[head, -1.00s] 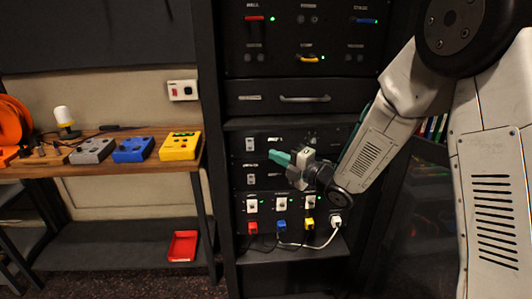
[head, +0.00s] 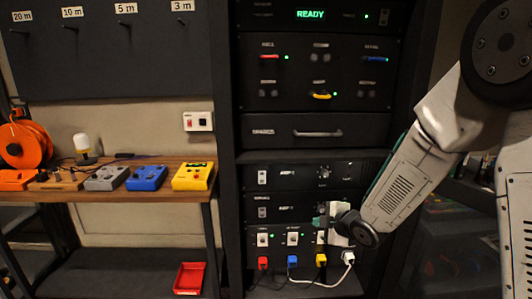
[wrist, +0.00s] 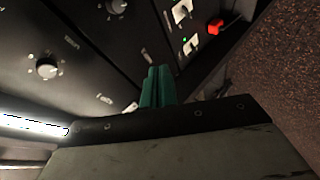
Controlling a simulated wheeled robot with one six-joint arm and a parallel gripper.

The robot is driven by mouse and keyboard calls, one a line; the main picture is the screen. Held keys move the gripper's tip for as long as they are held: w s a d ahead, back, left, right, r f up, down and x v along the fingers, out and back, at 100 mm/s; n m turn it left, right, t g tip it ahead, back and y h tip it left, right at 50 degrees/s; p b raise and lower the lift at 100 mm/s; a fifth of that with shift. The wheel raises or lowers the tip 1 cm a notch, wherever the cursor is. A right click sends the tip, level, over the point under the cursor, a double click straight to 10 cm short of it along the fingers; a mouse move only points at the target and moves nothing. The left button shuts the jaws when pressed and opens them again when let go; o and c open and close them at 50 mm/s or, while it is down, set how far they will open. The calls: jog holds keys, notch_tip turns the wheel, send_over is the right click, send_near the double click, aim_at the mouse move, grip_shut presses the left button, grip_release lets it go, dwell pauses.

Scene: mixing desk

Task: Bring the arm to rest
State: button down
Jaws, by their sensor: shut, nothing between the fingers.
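The rack panels (wrist: 90,40) with knobs and switches lie beyond the fingertips. Whether the fingers touch the rack I cannot tell.
Red (head: 263,263), blue (head: 292,261), yellow (head: 321,259) and white (head: 348,257) plugs sit along the rack's bottom. A wooden bench (head: 150,191) at left holds coloured boxes and an orange reel (head: 25,146). A red tray (head: 189,278) lies on its lower shelf.

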jog(key=s+d+r+m+g+h, duration=0.25)
jog(key=s+d+m, duration=0.35)
jog(key=s, duration=0.3)
jog(key=s+d+r+m+g+h, duration=0.2)
jog(key=s+d+m+g+h, duration=0.3)
jog(key=s, duration=0.3)
jog(key=s+r+m, duration=0.2)
jog(key=s+r, duration=0.2)
jog(key=s, duration=0.3)
jog(key=s+a+r+m+g+y, duration=0.1)
jog(key=s+r+m, duration=0.2)
jog(key=s, duration=0.4)
jog(key=s+r+m+y, duration=0.1)
jog(key=s+r+m, duration=0.1)
jog(key=s+r, duration=0.3)
jog(key=shift+s+a+m, duration=0.2)
jog(key=shift+s+m, duration=0.1)
jog(key=shift+s, duration=1.05)
jog(key=shift+g+y, duration=0.25)
